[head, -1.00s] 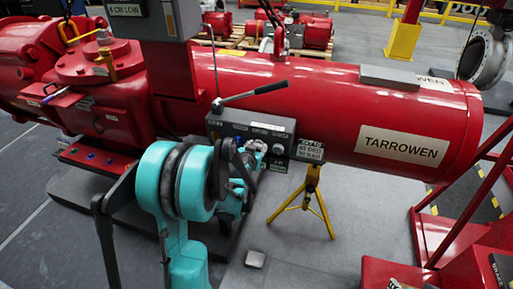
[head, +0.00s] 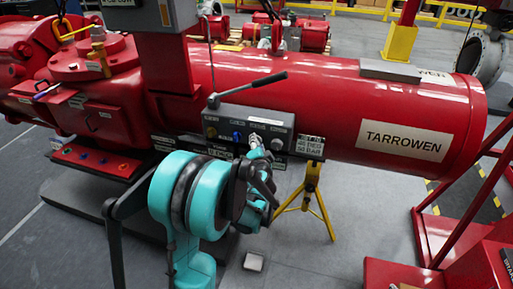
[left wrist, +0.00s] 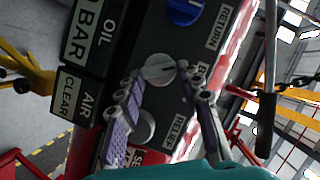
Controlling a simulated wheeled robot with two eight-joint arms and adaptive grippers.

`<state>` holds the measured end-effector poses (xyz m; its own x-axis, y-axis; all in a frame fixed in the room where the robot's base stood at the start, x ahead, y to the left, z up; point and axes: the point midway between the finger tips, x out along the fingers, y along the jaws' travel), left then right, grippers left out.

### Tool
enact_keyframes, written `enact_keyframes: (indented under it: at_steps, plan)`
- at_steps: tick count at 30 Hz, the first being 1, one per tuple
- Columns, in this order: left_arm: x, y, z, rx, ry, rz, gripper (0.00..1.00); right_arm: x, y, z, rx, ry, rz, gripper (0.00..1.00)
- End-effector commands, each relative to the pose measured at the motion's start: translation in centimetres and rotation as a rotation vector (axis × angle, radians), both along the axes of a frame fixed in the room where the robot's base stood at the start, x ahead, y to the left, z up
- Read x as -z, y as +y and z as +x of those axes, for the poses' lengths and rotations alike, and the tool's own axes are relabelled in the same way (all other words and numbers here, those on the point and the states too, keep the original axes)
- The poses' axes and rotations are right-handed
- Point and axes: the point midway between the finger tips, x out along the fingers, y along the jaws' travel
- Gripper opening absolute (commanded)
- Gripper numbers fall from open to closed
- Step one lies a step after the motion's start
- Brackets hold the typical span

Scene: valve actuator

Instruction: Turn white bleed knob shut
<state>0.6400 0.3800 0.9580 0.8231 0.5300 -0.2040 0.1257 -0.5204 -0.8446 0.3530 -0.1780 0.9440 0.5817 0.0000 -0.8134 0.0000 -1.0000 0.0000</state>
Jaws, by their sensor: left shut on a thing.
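The white bleed knob (left wrist: 159,70) sits on the dark valve panel (left wrist: 150,30), beside a partly hidden label starting "BL". My left gripper (left wrist: 163,72) has one finger on each side of this knob and is shut on it. In the head view, my left gripper (head: 255,145) reaches the panel's lower front edge, and the fingers and arm hide much of the knob. A blue knob (left wrist: 185,12) is above it in the wrist view, by the RETURN label. A grey knob (left wrist: 146,126) lies below, between the fingers, by the RELIEF label. My right gripper is not in view.
A black lever (head: 250,85) stands above the panel. The large red cylinder (head: 330,100) runs behind it. A yellow stand (head: 312,195) is right of my left gripper. A red frame (head: 470,200) stands at the right. Open grey floor lies between.

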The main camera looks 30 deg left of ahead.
Motion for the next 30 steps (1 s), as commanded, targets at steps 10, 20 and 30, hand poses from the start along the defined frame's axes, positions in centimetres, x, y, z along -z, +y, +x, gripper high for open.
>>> enact_keyframes:
  at_steps: [10, 20, 30]
  plan:
    - [0.57, -0.21, 0.06, 0.0, 0.069, 0.285, 0.07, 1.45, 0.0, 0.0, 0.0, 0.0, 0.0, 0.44]
    - [0.69, -0.2, 0.02, -0.001, 0.108, 0.444, 0.07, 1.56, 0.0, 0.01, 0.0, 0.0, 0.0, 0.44]
    - [0.74, -0.19, 0.01, -0.001, 0.118, 0.487, 0.07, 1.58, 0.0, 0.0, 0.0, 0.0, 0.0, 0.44]
